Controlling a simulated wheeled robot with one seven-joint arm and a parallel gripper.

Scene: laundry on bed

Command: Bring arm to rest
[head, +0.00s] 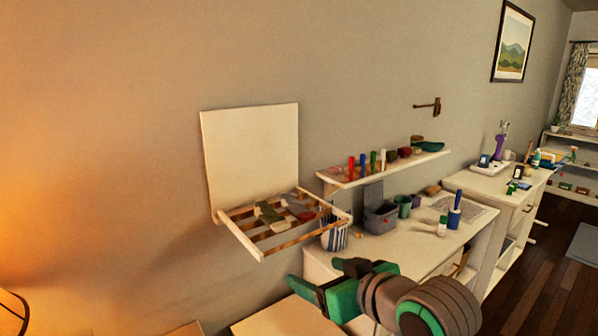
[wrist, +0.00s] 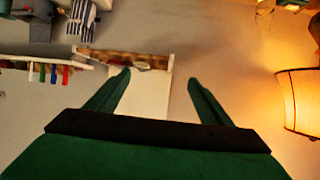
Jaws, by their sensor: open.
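My arm reaches in from the bottom of the head view, with dark grey and green links. My gripper (head: 314,272) is open, its fingers pointing left and toward the wall, below and in front of the wall-mounted drying rack (head: 262,250). Nothing is seen between its fingers. In the wrist view the two green fingers of my gripper (wrist: 158,78) stand wide apart, with the rack's white panel (wrist: 145,96) showing between them, apparently behind. No contact between my gripper and anything else is visible.
Several folded cloths (head: 270,213) lie on the rack's slats. A shelf (head: 390,165) with bottles and bowls is to its right. A lit lamp (wrist: 301,100) is in the wrist view. The wall left of the rack is bare.

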